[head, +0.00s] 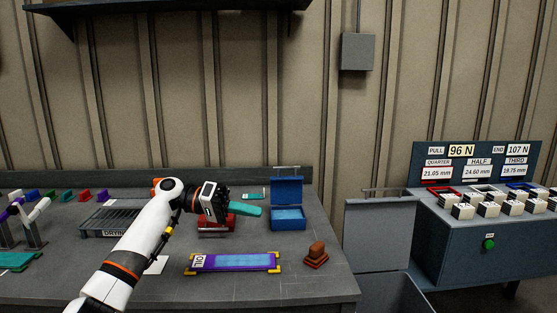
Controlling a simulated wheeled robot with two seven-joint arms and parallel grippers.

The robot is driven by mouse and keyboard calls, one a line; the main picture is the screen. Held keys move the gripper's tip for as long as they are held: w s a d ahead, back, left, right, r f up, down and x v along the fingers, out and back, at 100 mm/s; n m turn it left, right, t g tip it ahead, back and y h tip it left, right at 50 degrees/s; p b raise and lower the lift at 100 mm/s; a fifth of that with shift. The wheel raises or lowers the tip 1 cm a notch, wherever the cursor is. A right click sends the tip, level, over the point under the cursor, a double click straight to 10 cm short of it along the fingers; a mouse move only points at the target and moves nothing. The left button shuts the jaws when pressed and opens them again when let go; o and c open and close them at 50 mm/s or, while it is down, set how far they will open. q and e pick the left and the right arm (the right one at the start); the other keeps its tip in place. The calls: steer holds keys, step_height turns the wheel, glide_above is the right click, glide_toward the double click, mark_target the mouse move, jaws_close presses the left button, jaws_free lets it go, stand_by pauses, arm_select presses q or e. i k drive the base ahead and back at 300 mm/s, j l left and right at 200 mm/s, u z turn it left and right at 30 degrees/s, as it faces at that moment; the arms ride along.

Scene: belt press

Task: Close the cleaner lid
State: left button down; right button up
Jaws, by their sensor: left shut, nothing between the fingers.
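A blue box (289,223) with a light blue inside stands at the back right of the bench. Its blue lid (287,190) is up, with a thin bar handle along the top edge. No cleaner label is readable on it. My left gripper (258,211) has teal fingers that are shut and empty. In the picture the fingertips are just left of the blue box's opening, and I cannot tell whether they touch it. A red box (213,233) sits behind and below the gripper, partly hidden by it. My right gripper is out of view.
A purple pad labelled OIL (235,262) lies in front, with a brown stamp-like block (316,255) to its right. A drying rack (103,222) is at left. A grey bin with its lid (380,235) up stands right of the bench, before a gauge station (470,250).

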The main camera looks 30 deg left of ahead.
mark_target(284, 190)
steer(key=i+j, duration=1.35)
steer(key=j, duration=0.2)
